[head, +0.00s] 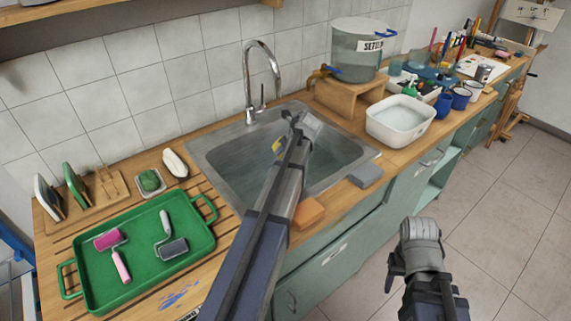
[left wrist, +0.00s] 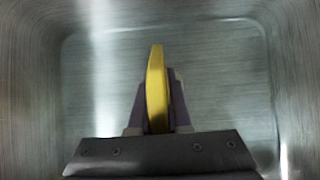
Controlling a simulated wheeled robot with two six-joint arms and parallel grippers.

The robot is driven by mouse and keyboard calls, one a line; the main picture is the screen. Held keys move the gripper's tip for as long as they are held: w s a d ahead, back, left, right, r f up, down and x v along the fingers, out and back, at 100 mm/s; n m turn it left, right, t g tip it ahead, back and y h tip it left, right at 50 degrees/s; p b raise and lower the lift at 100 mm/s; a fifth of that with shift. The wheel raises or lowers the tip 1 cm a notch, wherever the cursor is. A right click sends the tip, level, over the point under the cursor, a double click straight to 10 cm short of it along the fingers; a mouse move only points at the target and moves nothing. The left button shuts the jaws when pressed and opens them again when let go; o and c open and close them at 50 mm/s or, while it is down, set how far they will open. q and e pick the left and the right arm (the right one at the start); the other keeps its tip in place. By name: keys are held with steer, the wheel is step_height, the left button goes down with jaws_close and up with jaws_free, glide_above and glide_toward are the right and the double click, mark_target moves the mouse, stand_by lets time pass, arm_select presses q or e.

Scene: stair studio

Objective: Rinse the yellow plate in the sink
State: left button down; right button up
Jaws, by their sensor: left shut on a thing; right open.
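The yellow plate (left wrist: 156,88) stands edge-on between the fingers of my left gripper (left wrist: 155,110) in the left wrist view. In the head view only a small yellow piece of the plate (head: 276,145) shows beside my left arm, which hides the rest. My left gripper is shut on the plate and is over or inside the metal sink (head: 215,160). The tall curved faucet (head: 247,75) stands behind the sink, left of the gripper. My right gripper (head: 405,272) is empty, in front of the counter, above the floor.
A green tray (head: 140,283) with a pink roller (head: 107,240) and a grey roller (head: 172,248) lies left of the sink. An orange sponge (head: 309,212) and a grey block (head: 366,174) lie at its front edge. A white basin (head: 400,120) stands to the right.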

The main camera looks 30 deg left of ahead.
arm_select(q)
steer(key=shift+r+p, duration=6.7)
steer(key=shift+r, duration=0.25)
step_height(320, 180, up, 4)
steer(key=p, duration=0.4)
steer(key=shift+a, duration=0.1)
step_height(320, 180, down, 3)
steer(key=b, duration=0.3)
steer(key=shift+a+f, duration=0.1)
steer(key=shift+f, duration=0.1)
steer(key=shift+r, duration=0.2)
